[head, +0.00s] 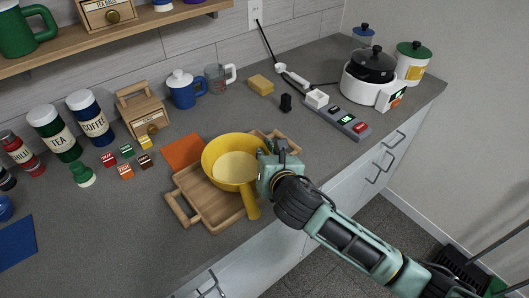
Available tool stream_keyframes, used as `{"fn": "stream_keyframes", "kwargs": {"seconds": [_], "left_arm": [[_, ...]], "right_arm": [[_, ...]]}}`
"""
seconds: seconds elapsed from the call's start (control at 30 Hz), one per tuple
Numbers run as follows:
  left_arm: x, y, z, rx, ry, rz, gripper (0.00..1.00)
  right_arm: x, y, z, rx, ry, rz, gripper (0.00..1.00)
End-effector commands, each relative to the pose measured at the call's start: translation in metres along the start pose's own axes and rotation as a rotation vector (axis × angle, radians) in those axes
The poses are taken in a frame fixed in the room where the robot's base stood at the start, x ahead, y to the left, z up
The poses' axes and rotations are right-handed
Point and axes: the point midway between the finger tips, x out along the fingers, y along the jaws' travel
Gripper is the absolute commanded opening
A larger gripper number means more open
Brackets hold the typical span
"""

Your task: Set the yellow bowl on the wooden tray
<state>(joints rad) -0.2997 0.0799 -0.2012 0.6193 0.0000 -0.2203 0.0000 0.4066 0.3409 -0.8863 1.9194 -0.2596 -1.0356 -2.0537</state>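The yellow bowl (230,165) is upright in the head view, over the right part of the wooden tray (196,200). A yellow handle sticks out from its front toward the counter edge. I cannot tell whether its base touches the tray or is a little above it. The tray lies near the front edge of the counter; its left side and part of its far right end show. My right gripper (267,168) is at the bowl's right rim. Its fingertips are mostly hidden, so its grip is unclear. My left gripper is not in view.
An orange mat (183,151) lies behind the tray. Small packets (126,171), canisters (85,116), a wooden box (144,115) and a blue pot (183,90) stand behind and left. A power strip (338,119) and a cooker (372,85) are at right. The counter left of the tray is clear.

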Motion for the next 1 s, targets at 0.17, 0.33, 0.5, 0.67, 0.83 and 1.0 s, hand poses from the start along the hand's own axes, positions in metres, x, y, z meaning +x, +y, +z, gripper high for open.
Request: {"fn": "stream_keyframes", "kwargs": {"seconds": [0.17,0.33,0.5,0.67,0.83,1.0], "left_arm": [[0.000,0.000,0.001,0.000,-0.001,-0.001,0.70],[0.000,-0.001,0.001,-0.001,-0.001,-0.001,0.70],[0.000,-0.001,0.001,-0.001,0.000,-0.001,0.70],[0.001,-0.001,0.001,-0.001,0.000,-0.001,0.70],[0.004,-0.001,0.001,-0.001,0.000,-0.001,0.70],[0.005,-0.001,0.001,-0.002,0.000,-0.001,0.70]], "right_arm": [[0.000,0.000,0.000,0.000,0.001,-0.001,0.24],[0.000,0.000,0.000,0.000,0.001,-0.001,0.26],[-0.001,0.000,0.002,0.001,0.000,0.000,0.26],[-0.013,0.001,0.003,0.000,0.000,0.001,0.26],[-0.045,0.001,0.003,-0.001,0.000,0.003,0.26],[-0.081,0.001,0.003,0.000,0.000,0.002,0.26]]}}
